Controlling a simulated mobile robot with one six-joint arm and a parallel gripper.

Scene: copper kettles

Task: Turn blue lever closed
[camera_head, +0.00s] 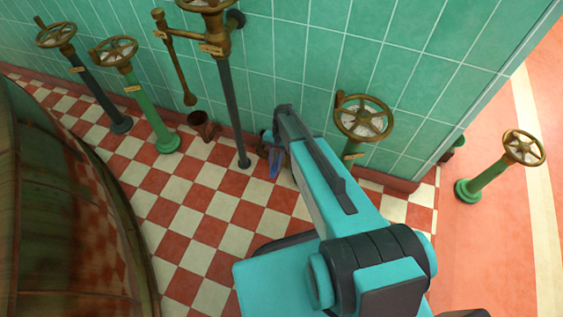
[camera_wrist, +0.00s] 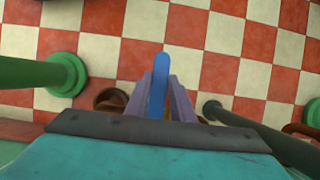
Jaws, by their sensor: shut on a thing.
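The blue lever (camera_wrist: 158,84) stands between the two fingers of my gripper (camera_wrist: 164,98) in the wrist view, its rounded end reaching past the fingertips. My gripper is shut on it. In the head view a small part of the blue lever (camera_head: 275,165) shows low by the green tiled wall, next to the end of my arm. My arm hides most of the gripper and the lever's mount there, so the lever's exact angle is hard to tell.
A handwheel valve (camera_head: 362,118) stands right of my arm. A dark post (camera_head: 232,110) stands left of it, with green (camera_head: 150,110) and dark valve posts beyond. A large rusty copper vessel (camera_head: 60,210) fills the left. The checkered floor (camera_head: 185,225) between is clear.

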